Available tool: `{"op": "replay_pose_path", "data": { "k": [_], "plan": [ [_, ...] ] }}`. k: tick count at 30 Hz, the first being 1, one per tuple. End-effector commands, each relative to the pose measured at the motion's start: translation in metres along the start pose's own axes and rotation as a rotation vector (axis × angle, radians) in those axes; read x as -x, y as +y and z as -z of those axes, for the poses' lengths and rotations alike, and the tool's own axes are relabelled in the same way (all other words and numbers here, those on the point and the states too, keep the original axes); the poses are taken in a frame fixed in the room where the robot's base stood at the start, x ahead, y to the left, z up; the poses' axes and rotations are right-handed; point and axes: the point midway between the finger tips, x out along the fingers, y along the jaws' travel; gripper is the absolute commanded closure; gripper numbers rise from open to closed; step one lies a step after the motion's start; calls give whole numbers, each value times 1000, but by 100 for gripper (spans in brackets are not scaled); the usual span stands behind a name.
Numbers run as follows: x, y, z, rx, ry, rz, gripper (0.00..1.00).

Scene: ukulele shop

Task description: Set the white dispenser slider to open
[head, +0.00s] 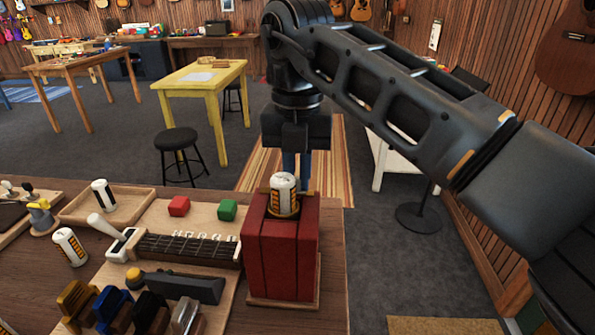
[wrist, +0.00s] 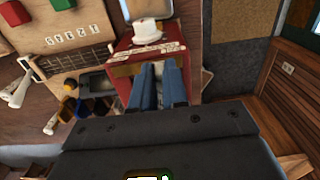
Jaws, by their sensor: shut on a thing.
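A red box-shaped dispenser (head: 282,260) with wooden trim stands at the right end of the workbench. A white, black and orange can (head: 284,192) sits upright in its top. My gripper (head: 296,180) points down at the far side of the can, its blue fingers partly hidden by it. In the wrist view the blue fingertips (wrist: 160,66) are close together at the wooden edge of the red dispenser (wrist: 122,72), beside the can (wrist: 148,30). A narrow pale piece shows between them. It may be the white slider, but the fingers hide most of it.
A white-handled lever (head: 103,226), a fretboard piece (head: 188,250), a red block (head: 179,206) and a green block (head: 227,210) lie left of the dispenser. Two more cans stand further left. Open carpet lies beyond the bench, with a yellow table (head: 205,78) and black stool (head: 176,139).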

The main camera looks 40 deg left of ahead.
Motion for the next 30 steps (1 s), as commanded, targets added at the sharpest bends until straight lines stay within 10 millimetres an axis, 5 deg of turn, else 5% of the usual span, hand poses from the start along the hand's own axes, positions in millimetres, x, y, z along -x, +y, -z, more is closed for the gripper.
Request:
{"op": "replay_pose_path", "data": {
  "k": [16, 24, 30],
  "plan": [
    [0, 1, 0, 0, 0, 0, 100],
    [1, 36, 0, 2, 0, 1, 100],
    [1, 40, 0, 1, -1, -2, 100]
  ]
}}
